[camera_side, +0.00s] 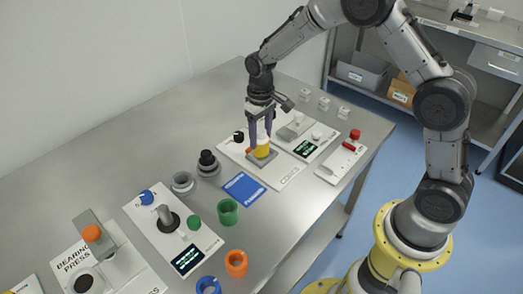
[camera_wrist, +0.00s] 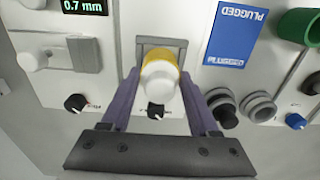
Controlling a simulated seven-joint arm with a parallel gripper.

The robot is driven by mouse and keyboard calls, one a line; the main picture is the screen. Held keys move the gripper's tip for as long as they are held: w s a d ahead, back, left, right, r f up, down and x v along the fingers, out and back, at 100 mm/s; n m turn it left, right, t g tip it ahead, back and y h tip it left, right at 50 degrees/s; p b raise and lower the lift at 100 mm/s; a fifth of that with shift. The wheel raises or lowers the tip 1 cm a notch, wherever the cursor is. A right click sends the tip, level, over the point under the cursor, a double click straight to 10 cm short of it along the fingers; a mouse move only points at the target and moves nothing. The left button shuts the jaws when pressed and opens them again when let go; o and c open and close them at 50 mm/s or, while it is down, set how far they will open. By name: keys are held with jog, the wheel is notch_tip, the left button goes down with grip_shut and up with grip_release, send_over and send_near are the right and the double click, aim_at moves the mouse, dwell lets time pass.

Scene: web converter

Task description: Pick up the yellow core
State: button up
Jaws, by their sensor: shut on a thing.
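The yellow core (camera_side: 262,148) is upright with a white top, at a small grey holder (camera_side: 263,159) on a white "CORES" board (camera_side: 285,177). In the wrist view, the yellow core (camera_wrist: 160,78) is between my fingers, its white end facing the camera. My gripper (camera_side: 261,138) points down and is shut on the core from both sides. The gripper's purple fingers (camera_wrist: 158,93) also show in the wrist view. The core's lower end is partly hidden, so I cannot tell whether it touches the holder.
A blue card (camera_side: 244,187) marked "PLUGGED" lies nearby, with a green ring (camera_side: 228,212) and an orange ring (camera_side: 236,263) beyond. Grey rings (camera_side: 183,183) stand to the left. A black knob (camera_side: 239,136) is close to my gripper. A device with a red handle (camera_side: 348,147) is right.

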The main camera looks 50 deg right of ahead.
jog(key=shift+r, duration=2.05)
